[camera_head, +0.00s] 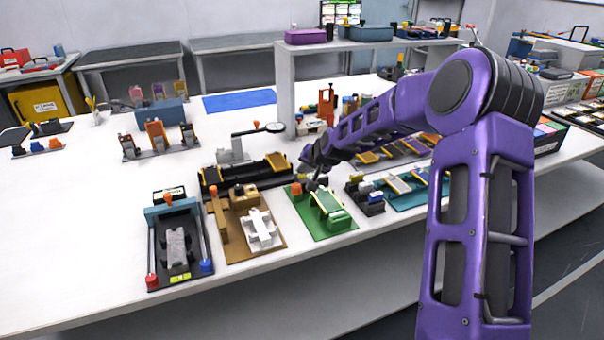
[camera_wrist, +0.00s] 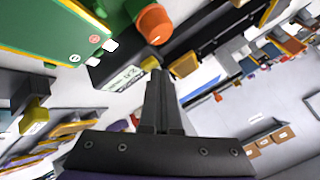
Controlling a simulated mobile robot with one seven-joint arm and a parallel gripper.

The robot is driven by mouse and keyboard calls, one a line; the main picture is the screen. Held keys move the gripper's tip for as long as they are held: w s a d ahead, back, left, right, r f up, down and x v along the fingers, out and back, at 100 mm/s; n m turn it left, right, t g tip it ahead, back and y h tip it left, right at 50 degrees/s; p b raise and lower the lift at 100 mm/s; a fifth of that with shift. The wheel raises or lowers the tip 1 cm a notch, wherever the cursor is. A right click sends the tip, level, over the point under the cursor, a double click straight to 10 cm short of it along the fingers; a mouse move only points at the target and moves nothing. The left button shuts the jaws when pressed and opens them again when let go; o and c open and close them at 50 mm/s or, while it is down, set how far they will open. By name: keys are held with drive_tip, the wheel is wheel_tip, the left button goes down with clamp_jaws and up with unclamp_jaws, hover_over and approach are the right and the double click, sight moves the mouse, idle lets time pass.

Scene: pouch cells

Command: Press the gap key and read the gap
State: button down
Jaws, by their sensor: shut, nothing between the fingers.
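In the wrist view, a small yellow key (camera_wrist: 151,63) sits at the end of a black box beside a small pale display (camera_wrist: 126,77). The display shows dark characters that seem to start with 2; I cannot read them surely. My gripper (camera_wrist: 162,76) is shut and empty, its tips close to the yellow key. I cannot tell whether they touch. An orange knob (camera_wrist: 154,24) stands just beyond the box, and a green board (camera_wrist: 50,30) lies at the upper left. In the head view my gripper (camera_head: 314,182) is over the back of the green fixture (camera_head: 335,228), near its orange knob (camera_head: 296,189).
Left of the green fixture stand a brown fixture (camera_head: 235,245) with a white part and a black fixture (camera_head: 200,272) with red and blue knobs. A black unit with a yellow top (camera_head: 366,204) stands close at the right.

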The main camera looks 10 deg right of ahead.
drive_tip(key=shift+r+p, duration=0.5)
drive_tip(key=shift+r, duration=0.4)
drive_tip(key=shift+r, duration=0.1)
wheel_tip(320, 180, up, 5)
drive_tip(key=p, duration=0.3)
idle(0.6)
